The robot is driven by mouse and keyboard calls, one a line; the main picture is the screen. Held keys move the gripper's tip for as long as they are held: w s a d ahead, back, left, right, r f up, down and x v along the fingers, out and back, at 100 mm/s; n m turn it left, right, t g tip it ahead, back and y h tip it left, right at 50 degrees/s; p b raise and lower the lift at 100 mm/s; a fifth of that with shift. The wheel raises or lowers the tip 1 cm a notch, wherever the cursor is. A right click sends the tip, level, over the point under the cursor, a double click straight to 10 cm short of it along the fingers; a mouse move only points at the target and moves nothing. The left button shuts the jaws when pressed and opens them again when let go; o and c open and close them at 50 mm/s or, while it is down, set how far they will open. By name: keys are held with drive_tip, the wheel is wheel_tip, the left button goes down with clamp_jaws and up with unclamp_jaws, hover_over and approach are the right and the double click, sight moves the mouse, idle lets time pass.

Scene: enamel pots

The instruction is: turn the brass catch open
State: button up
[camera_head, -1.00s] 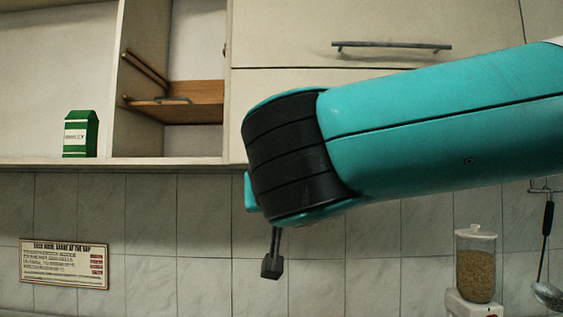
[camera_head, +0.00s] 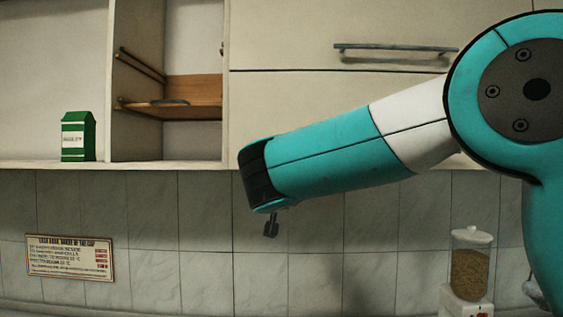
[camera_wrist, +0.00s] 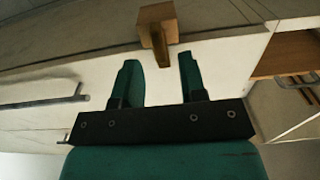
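In the wrist view the brass catch (camera_wrist: 157,26) is a brown block with a short narrow tab hanging towards my gripper. It sits against the pale cabinet front near a long edge. My gripper (camera_wrist: 158,59) has its two green fingers apart. I see no clear contact.
The cabinet door (camera_head: 300,100) has a bar handle (camera_head: 395,47) above. An open niche with a wooden shelf (camera_head: 195,90) and a green carton (camera_head: 76,137) are left. A cereal dispenser (camera_head: 470,268) stands lower right. A sign (camera_head: 70,258) hangs on the tiles.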

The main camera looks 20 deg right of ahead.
drive_tip(key=shift+p+x, duration=0.35)
drive_tip(key=shift+x, duration=0.95)
clamp_jaws()
drive_tip(key=shift+f+b, duration=0.2)
drive_tip(key=shift+b, duration=0.5)
drive_tip(key=m+b, duration=0.6)
drive_tip(key=b, duration=0.1)
drive_tip(key=m+b, duration=0.6)
drive_tip(key=b, duration=0.1)
drive_tip(key=d+f+m+b, duration=0.1)
drive_tip(key=m+b, duration=0.4)
drive_tip(key=b, duration=0.2)
drive_tip(key=shift+s+d+m, duration=0.1)
drive_tip(key=shift+s+m, duration=0.1)
drive_tip(key=shift+m, duration=0.2)
